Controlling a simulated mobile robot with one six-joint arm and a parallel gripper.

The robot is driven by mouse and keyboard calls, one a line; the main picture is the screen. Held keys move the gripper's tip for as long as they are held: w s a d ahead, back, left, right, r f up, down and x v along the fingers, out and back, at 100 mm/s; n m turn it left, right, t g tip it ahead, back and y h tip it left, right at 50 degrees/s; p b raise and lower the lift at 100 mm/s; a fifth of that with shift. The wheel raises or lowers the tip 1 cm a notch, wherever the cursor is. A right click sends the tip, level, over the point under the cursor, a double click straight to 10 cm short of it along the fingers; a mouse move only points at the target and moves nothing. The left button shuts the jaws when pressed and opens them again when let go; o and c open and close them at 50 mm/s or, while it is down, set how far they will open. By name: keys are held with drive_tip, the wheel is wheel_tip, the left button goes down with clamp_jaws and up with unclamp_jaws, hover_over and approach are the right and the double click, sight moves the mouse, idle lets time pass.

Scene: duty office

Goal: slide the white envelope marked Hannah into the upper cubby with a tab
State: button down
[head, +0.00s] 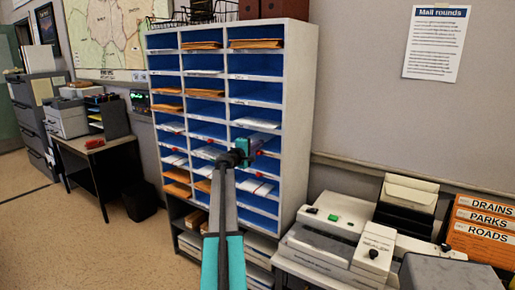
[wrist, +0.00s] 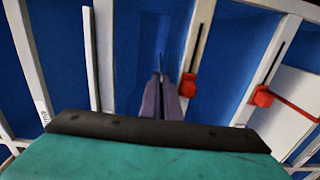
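The mail rack (head: 297,110) of blue cubbies stands ahead. My gripper (head: 245,152) is at its right column; in the wrist view its dark fingers (wrist: 163,98) are together, with no envelope visible between them, pointing into an empty-looking blue cubby. Two red tabs show beside them: one (wrist: 188,85) just right of the fingers, the other (wrist: 263,97) farther right. A white envelope (wrist: 291,95) with a red strip lies in the cubby beyond that second tab. White envelopes (head: 256,123) also lie higher in the right column. I cannot read the name Hannah on any.
Thin white shelf edges (wrist: 104,60) run close on both sides of the fingers. Brown envelopes (head: 202,45) lie in several other cubbies. A counter with a franking machine (head: 374,250) and orange folders (head: 482,228) stands at right. A desk (head: 95,148) stands at left, with open floor before it.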

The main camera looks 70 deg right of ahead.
drive_tip(key=c, duration=1.9)
unclamp_jaws()
drive_tip(key=shift+o, duration=0.9)
drive_tip(key=shift+f, duration=0.1)
drive_tip(key=shift+a+f+b, duration=0.1)
drive_tip(key=shift+f+b, duration=0.4)
drive_tip(key=shift+b, duration=0.1)
drive_tip(key=c, duration=0.4)
